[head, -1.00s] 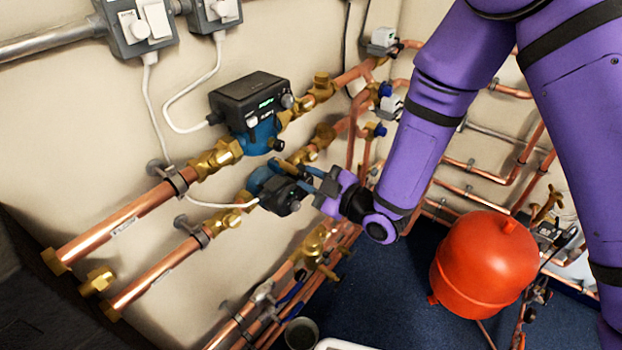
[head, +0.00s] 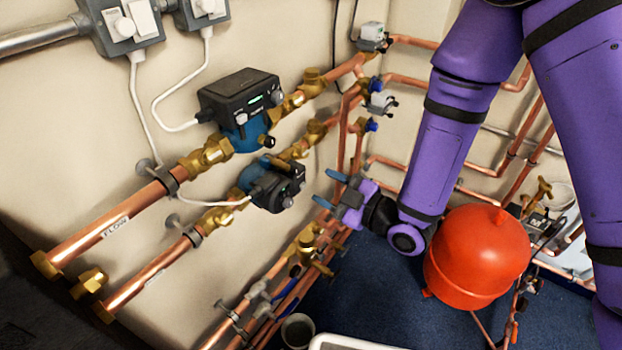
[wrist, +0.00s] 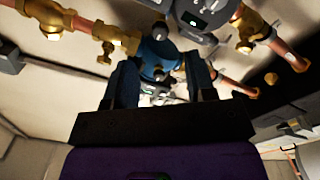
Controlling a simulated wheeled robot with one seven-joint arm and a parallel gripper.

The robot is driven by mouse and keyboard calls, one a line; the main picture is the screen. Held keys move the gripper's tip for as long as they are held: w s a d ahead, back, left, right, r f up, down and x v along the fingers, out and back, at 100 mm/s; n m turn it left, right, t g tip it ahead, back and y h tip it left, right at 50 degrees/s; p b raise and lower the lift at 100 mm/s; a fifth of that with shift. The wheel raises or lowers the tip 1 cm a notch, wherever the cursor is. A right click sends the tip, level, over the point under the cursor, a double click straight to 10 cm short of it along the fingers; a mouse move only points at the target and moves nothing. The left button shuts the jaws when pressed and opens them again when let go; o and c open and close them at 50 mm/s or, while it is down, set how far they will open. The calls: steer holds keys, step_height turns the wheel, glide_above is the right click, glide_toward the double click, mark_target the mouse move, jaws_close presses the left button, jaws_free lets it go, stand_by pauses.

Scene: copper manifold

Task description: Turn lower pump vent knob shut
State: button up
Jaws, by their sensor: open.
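The lower pump (head: 274,188) has a dark control head and a blue body on the lower copper pipe. Small knobs show on its front, but I cannot tell for sure which is the vent knob or how far it is turned. My gripper (head: 329,189) is open and empty, just right of the pump head and apart from it. Its two blue fingers point left toward the pump. In the wrist view, the fingers of my gripper (wrist: 161,88) stand wide apart, with the blue pump body (wrist: 157,55) beyond and between them. The fingers and gripper body hide part of the pump there.
The upper pump (head: 243,108) sits above the lower one, with a white cable. Brass valves (head: 308,245) and copper pipes run below. A red vessel (head: 478,258) stands at the right under my arm. Blue floor (head: 375,300) is open at the bottom centre.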

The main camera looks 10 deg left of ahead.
steer(key=shift+v, duration=2.1)
steer(key=w+d+r+m+t+h, duration=0.35)
steer(key=w+d+r+h, duration=0.25)
steer(key=w+d+r, duration=0.2)
steer(key=d+r+m+h, duration=0.7)
steer(key=d+r, duration=0.2)
steer(key=d, duration=0.4)
steer(key=s+d+r+m+g+h, duration=0.25)
steer(key=s+d+r+m, duration=0.25)
steer(key=s+d+r, duration=0.3)
steer(key=s+d+r+m+g, duration=0.1)
steer(key=s+d+m, duration=0.1)
steer(key=s, duration=0.5)
steer(key=s+d+r+m+g+h, duration=0.1)
steer(key=s+d+m, duration=0.2)
steer(key=s, duration=0.4)
steer(key=shift+g, duration=0.3)
